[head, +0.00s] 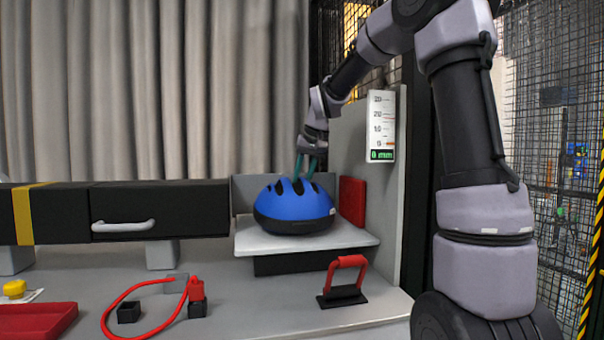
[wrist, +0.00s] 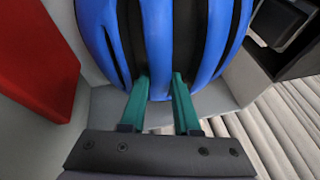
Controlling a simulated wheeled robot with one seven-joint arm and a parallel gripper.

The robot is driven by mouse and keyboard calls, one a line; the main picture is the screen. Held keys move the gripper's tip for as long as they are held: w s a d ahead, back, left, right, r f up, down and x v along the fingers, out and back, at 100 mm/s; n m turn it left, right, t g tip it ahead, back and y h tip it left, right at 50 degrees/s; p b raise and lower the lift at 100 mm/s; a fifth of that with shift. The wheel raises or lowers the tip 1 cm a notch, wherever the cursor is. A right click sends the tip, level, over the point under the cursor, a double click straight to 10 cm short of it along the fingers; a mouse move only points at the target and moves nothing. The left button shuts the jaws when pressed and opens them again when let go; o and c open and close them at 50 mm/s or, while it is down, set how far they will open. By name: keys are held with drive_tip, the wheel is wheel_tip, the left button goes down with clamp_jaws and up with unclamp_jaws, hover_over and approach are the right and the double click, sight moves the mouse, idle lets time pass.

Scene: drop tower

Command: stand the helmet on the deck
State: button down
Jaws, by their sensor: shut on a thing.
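The helmet (head: 293,207) is blue with a black rim and dark vents. It sits upright on the light grey deck (head: 350,236), or just at its surface; I cannot see a gap beneath it. My gripper (head: 305,176) comes down from above with its teal fingers at the top rear of the helmet. In the wrist view the helmet (wrist: 160,40) fills the top middle, and the two fingers of my gripper (wrist: 158,95) are shut on one of its blue ribs. The underside of the helmet is hidden.
A red pad (head: 352,201) stands right of the helmet, below a gauge (head: 382,127) reading 0 mm. A red-handled block (head: 344,282) stands in front of the deck. A black drawer (head: 160,209) is at left. A red cord (head: 125,300) and red tray (head: 38,320) lie on the bench.

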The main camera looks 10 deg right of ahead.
drive_tip(key=shift+f, duration=0.15)
drive_tip(key=c, duration=0.6)
unclamp_jaws()
drive_tip(key=shift+o, duration=0.2)
drive_tip(key=v, duration=1.1)
drive_tip(key=shift+f, duration=0.1)
